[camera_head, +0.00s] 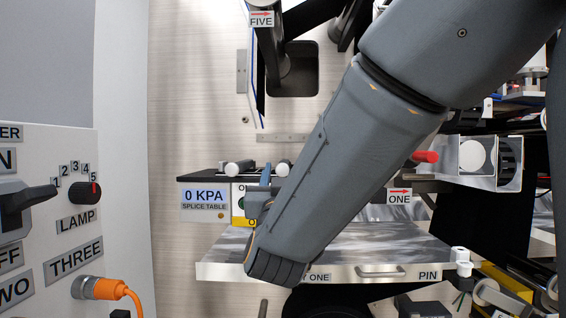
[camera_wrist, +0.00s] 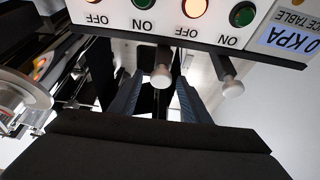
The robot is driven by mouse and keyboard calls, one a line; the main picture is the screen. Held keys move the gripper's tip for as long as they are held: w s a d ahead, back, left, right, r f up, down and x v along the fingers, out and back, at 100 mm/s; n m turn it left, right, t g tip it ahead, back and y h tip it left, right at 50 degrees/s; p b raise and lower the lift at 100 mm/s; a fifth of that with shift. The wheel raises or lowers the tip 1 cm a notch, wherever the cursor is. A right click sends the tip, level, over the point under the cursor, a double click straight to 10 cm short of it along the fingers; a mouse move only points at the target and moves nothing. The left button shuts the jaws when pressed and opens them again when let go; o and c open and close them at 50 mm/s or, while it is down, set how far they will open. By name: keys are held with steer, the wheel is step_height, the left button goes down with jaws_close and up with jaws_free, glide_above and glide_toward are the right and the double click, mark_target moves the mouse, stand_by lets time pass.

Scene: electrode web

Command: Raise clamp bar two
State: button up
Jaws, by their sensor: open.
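Two white-ended cylindrical handles show at the splice table, at left (camera_head: 238,167) and right (camera_head: 283,168) in the head view. The wrist view shows two pale round knobs on stems, one central (camera_wrist: 161,76) and one at right (camera_wrist: 232,88). No label reading two is legible on either, so I cannot tell which belongs to clamp bar two. My gripper (camera_wrist: 161,92) is open, its blue-grey fingers on either side of the central knob in the picture. I cannot tell whether the knob is actually between them. In the head view my forearm hides most of the gripper.
A panel with ON and OFF buttons (camera_wrist: 193,9) lies close by; one button glows orange. The splice table display (camera_head: 205,195) reads 0 KPA. A drawer (camera_head: 382,271) marked PIN juts out below. A red-tipped handle (camera_head: 425,157) is right of my arm.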

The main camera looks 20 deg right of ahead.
steer(key=p+x, duration=0.1)
steer(key=x, duration=0.4)
steer(key=shift+w+d+r, duration=0.1)
steer(key=shift+w, duration=0.3)
jaws_close()
